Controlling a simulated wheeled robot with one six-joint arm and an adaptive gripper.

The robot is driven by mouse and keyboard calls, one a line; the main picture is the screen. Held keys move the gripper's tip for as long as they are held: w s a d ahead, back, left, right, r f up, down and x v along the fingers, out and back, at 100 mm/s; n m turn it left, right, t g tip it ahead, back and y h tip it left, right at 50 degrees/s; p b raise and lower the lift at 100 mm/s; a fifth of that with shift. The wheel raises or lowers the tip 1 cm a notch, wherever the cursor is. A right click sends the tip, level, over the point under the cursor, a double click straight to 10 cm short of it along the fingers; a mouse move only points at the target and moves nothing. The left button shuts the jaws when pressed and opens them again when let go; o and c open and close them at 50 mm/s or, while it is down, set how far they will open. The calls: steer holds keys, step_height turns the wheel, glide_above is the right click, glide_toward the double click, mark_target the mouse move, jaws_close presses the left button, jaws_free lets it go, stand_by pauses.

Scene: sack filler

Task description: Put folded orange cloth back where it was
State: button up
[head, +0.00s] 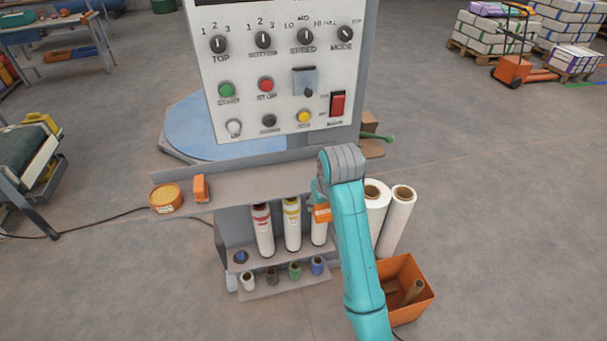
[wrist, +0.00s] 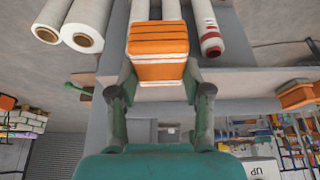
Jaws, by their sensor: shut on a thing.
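The folded orange cloth (wrist: 158,42) is a thick, layered block between the two fingers of my gripper (wrist: 160,72) in the wrist view. My gripper is shut on it. In the head view the cloth (head: 322,214) shows as a small orange patch beside my arm, near the right end of the grey shelf (head: 255,186) under the control panel. Most of my gripper (head: 318,197) is hidden behind my wrist there. The cloth appears in front of the rightmost white canister; I cannot tell its exact gap to the shelf.
An orange block (head: 201,188) and a round yellow-orange tin (head: 166,198) sit at the shelf's left end. White canisters (head: 264,232) and several small spools (head: 295,270) stand below. White rolls (head: 398,220) and an orange bin (head: 415,305) stand right. The shelf's middle is clear.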

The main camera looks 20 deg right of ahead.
steer(key=w, duration=1.7)
steer(key=shift+w, duration=0.3)
steer(key=shift+f, duration=1.75)
steer(key=o, duration=1)
